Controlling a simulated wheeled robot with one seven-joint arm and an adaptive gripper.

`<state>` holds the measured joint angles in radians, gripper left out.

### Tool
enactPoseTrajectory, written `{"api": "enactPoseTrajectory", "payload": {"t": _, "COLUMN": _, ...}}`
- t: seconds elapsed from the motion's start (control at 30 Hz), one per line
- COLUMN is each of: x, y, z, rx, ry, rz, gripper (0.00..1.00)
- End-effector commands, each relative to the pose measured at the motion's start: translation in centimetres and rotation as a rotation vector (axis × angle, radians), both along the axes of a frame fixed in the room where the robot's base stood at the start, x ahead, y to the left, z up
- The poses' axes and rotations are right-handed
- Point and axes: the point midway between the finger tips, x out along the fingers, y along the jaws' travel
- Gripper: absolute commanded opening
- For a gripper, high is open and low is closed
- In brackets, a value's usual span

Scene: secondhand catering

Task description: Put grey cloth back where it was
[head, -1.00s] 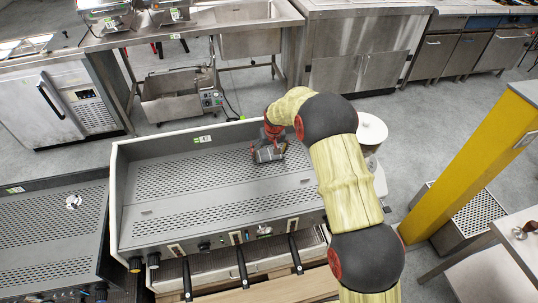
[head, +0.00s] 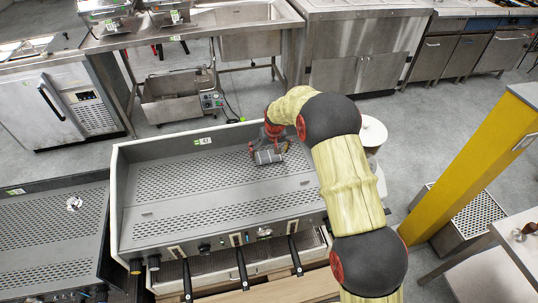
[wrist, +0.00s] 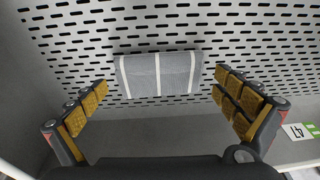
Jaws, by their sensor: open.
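The grey cloth (wrist: 158,74) is a small folded piece with pale stripes. It lies on the perforated top of the coffee machine. In the wrist view it sits between and slightly beyond the two spread fingers, with a gap on each side. My gripper (wrist: 160,90) is open and empty. In the head view my gripper (head: 267,146) is over the back right part of the machine top, and the cloth (head: 268,157) shows just below it, partly hidden by the fingers.
The coffee machine top (head: 180,185) has a raised rim and a green-marked label 47 (head: 203,141) on its back edge. A second machine (head: 50,235) with a small crumpled item (head: 74,203) stands at left. A yellow post (head: 470,165) stands at right. Most of the perforated top is clear.

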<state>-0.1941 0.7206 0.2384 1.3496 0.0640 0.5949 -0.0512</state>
Motion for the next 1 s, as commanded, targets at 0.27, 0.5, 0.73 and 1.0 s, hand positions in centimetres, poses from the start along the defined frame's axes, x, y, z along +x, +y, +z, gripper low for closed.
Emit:
{"api": "enactPoseTrajectory", "payload": {"t": 0.27, "x": -1.3, "y": -0.5, "z": 6.0, "rx": 0.0, "ry": -0.002, "rz": 0.0, "gripper": 1.0}}
{"api": "enactPoseTrajectory", "payload": {"t": 0.5, "x": -2.1, "y": -0.8, "z": 9.2, "rx": 0.0, "ry": -0.001, "rz": 0.0, "gripper": 1.0}}
{"api": "enactPoseTrajectory", "payload": {"t": 0.73, "x": -2.4, "y": -0.9, "z": 10.0, "rx": 0.0, "ry": 0.001, "rz": 0.0, "gripper": 1.0}}
{"api": "enactPoseTrajectory", "payload": {"t": 1.0, "x": -4.0, "y": -2.2, "z": 14.7, "rx": 0.003, "ry": -0.023, "rz": -0.014, "gripper": 1.0}}
